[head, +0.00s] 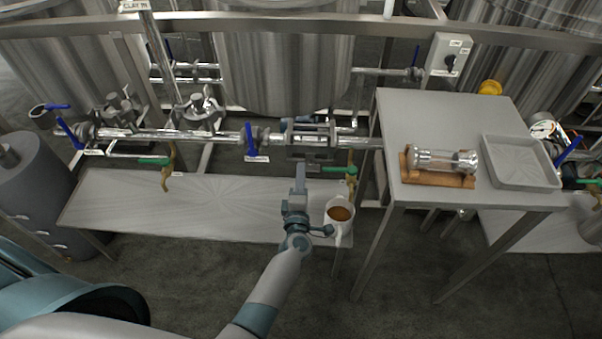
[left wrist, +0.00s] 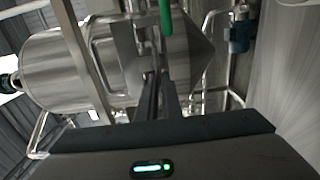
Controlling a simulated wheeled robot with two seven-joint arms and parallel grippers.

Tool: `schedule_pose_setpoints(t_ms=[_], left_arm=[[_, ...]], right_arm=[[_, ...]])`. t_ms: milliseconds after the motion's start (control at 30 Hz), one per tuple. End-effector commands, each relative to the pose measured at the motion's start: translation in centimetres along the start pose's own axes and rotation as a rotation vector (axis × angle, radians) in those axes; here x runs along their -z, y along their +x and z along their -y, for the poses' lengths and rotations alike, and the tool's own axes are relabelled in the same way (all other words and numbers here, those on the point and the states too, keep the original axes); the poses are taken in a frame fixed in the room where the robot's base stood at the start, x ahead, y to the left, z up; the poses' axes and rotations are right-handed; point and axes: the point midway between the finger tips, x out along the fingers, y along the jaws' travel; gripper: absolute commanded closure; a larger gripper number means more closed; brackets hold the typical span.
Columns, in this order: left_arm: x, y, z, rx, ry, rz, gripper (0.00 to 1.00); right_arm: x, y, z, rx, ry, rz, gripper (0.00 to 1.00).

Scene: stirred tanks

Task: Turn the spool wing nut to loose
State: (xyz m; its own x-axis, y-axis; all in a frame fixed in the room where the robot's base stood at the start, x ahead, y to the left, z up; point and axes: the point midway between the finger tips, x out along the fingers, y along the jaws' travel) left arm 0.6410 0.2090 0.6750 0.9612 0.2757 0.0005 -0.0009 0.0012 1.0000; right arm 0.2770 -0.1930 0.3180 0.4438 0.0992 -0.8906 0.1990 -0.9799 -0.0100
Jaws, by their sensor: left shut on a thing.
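My left gripper (head: 300,172) reaches up from below to the underside of the pipe section with the spool fitting (head: 311,140). Its fingers are close together, shut on a small part there that I take to be the spool wing nut. The nut itself is hidden by the fingers and too small to make out. In the left wrist view the two dark fingers (left wrist: 157,90) point away side by side, with metal pipework and a tank beyond. My right gripper is not in view.
A white jug (head: 338,222) with brown liquid stands right of my gripper. Blue-handled valves (head: 251,140) and a green-handled tap (head: 350,170) flank the fitting.

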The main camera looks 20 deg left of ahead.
Motion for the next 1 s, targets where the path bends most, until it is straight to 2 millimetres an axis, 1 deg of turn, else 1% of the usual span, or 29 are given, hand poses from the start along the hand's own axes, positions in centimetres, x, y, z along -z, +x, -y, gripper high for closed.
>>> schedule_pose_setpoints(t_ms=[33, 100, 133, 467, 633, 767, 1000], left_arm=[[0.0, -0.1, 0.2, 0.004, 0.001, 0.001, 1.00], [0.0, -0.1, 0.2, 0.004, 0.002, 0.000, 0.83], [0.0, -0.1, 0.2, 0.003, 0.002, 0.000, 0.76], [0.0, -0.1, 0.1, 0.001, 0.002, 0.000, 0.76], [0.0, -0.9, 0.1, 0.002, 0.001, 0.000, 0.76], [0.0, -2.3, 0.0, 0.002, 0.002, 0.000, 0.76], [0.0, -6.3, 0.1, 0.004, 0.002, 0.000, 0.76]], right_arm=[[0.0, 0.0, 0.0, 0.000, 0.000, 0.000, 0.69], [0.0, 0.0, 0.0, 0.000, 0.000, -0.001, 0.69], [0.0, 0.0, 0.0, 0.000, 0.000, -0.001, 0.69], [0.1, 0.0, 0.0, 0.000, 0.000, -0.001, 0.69], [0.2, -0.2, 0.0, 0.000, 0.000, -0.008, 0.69], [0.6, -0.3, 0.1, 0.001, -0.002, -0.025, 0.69], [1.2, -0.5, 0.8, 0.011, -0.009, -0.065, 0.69]])
